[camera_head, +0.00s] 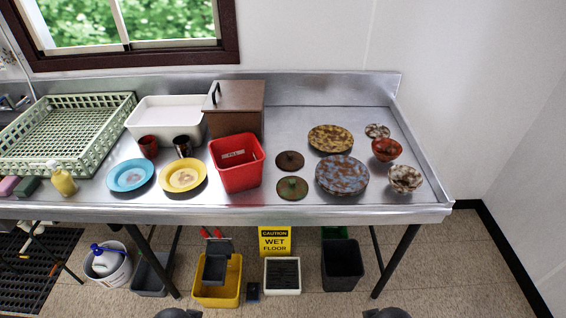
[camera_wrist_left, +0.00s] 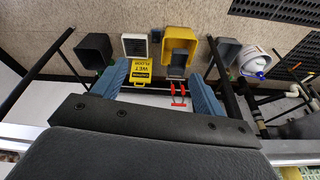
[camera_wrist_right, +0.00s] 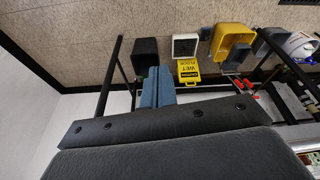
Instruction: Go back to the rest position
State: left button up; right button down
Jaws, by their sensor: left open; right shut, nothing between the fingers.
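My left gripper (camera_wrist_left: 160,80) shows in the left wrist view with its two blue fingers wide apart and nothing between them. My right gripper (camera_wrist_right: 158,84) shows in the right wrist view with its blue fingers together and nothing held. Both wrist views look at the floor and the space under the steel counter (camera_head: 330,211). In the head view only small dark parts of my arms show at the bottom edge, and neither gripper's fingers are visible there. Both grippers appear clear of the dishes.
On the counter stand a green rack (camera_head: 113,110), a white tub (camera_head: 150,130), a brown box (camera_head: 240,100), a red bin (camera_head: 237,178), plates, bowls and cups. Under it are a yellow mop bucket (camera_head: 230,290), a wet-floor sign (camera_head: 274,240) and a black bin (camera_head: 343,265). Floor at right is free.

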pick_arm(q)
jog(key=s+d+f+g+b, duration=0.1)
jog(key=f+b, duration=0.3)
jog(key=f, duration=1)
jog(key=s+d+f+g+b, duration=0.1)
jog(key=d+f+b, duration=0.3)
jog(key=f, duration=1.1)
jog(key=shift+f+h+b, duration=0.15)
jog(key=shift+h+b, duration=0.15)
jog(key=shift+h, duration=0.1)
pick_arm(e)
jog(key=s+a+f+g, duration=0.1)
jog(key=a+f, duration=0.1)
jog(key=f, duration=1.2)
jog(key=s+a+f+g, duration=0.1)
jog(key=a+f, duration=0.2)
jog(key=f, duration=1.2)
jog(key=shift+y, duration=0.4)
jog(key=shift+f, duration=0.1)
